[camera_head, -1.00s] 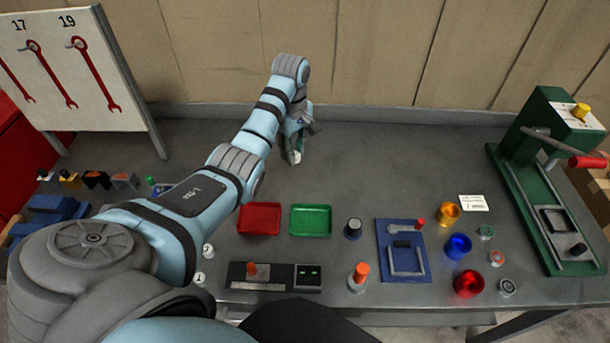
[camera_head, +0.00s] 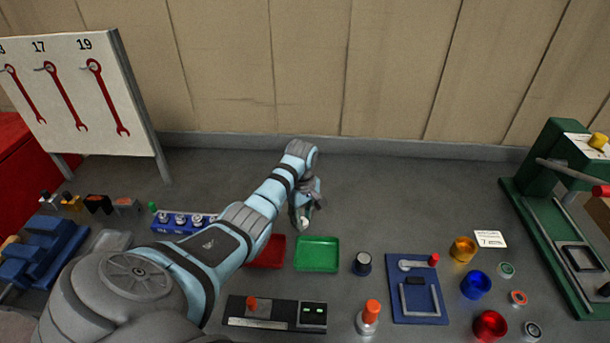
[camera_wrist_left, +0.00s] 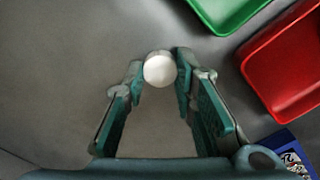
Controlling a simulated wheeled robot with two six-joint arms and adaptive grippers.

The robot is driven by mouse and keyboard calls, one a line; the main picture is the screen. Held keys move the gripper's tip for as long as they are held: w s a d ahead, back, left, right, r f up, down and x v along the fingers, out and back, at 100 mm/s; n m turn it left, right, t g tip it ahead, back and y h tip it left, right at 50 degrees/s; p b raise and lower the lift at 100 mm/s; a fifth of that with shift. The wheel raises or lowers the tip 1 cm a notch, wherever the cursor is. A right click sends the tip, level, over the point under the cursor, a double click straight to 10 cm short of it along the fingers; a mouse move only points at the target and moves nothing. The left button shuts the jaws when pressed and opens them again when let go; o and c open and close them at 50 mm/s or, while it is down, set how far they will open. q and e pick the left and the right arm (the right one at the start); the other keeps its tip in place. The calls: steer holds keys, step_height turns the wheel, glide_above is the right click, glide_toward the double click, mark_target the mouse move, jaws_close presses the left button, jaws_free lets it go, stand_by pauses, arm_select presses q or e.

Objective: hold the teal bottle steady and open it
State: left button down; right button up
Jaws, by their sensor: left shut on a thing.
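My left gripper (camera_head: 303,220) is at the mid-table, just behind the green tray. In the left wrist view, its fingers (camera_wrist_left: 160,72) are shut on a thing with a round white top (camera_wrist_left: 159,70). The top sits between the fingertips and is seen from straight above. The body below is hidden, so I cannot tell whether this is the teal bottle. No teal bottle shows clearly elsewhere. My right gripper is out of view.
A green tray (camera_head: 317,241) and a red tray (camera_head: 270,263) lie in front of the gripper. A blue rack (camera_head: 165,226) is partly behind my arm. A dark-topped jar (camera_head: 362,263) and an orange-capped bottle (camera_head: 368,318) stand to the right. The table behind is clear.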

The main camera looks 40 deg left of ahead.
arm_select(q)
steer(key=shift+r, duration=0.15)
steer(key=c, duration=1.3)
jaws_free()
steer(key=shift+w+a+f, duration=0.1)
steer(key=shift+w+f, duration=0.1)
steer(key=shift+f, duration=0.05)
steer(key=shift+r, duration=0.1)
steer(key=shift+r, duration=0.2)
step_height(320, 180, up, 12)
steer(key=shift+f+p, duration=0.1)
steer(key=shift+p, duration=0.8)
